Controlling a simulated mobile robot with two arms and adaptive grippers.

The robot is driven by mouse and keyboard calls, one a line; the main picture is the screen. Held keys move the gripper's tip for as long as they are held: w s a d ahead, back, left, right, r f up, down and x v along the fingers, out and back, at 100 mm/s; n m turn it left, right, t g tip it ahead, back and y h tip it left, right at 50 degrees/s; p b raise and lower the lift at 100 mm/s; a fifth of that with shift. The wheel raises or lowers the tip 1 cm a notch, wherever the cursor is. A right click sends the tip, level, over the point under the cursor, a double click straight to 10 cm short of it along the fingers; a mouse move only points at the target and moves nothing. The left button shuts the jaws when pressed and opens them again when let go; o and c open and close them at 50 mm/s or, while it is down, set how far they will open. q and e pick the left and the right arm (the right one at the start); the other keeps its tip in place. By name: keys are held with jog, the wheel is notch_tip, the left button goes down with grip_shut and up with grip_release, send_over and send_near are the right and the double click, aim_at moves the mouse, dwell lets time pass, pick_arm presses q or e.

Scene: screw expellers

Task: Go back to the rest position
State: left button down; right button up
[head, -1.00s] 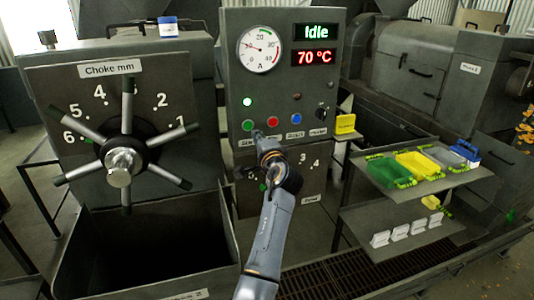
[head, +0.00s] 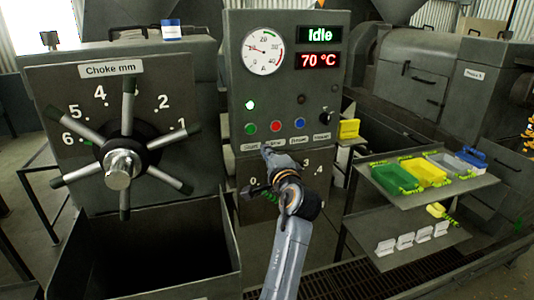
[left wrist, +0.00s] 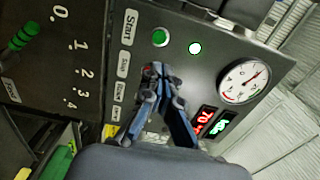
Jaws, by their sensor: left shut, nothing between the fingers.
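My left gripper (head: 267,150) is in front of the grey control panel (head: 236,70), just below its row of buttons. The gripper is shut and empty. In the left wrist view its closed fingers (left wrist: 157,72) point at the panel beside the labels. The green button (head: 250,128), red button (head: 275,126) and blue button (head: 299,123) show above the gripper in the head view. A lamp (head: 250,104) is lit. The display (head: 318,34) reads Idle, and the one below reads 70 °C. My right gripper is not in view.
The choke handwheel (head: 122,162) with long spokes stands at left above an open dark bin. At right, a shelf (head: 410,200) holds green, yellow, grey and blue trays. White cards stand on the lower shelf. A yellow block (head: 348,129) sits beside the panel.

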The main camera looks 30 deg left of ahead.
pick_arm(q)
jog(key=shift+f, duration=0.15)
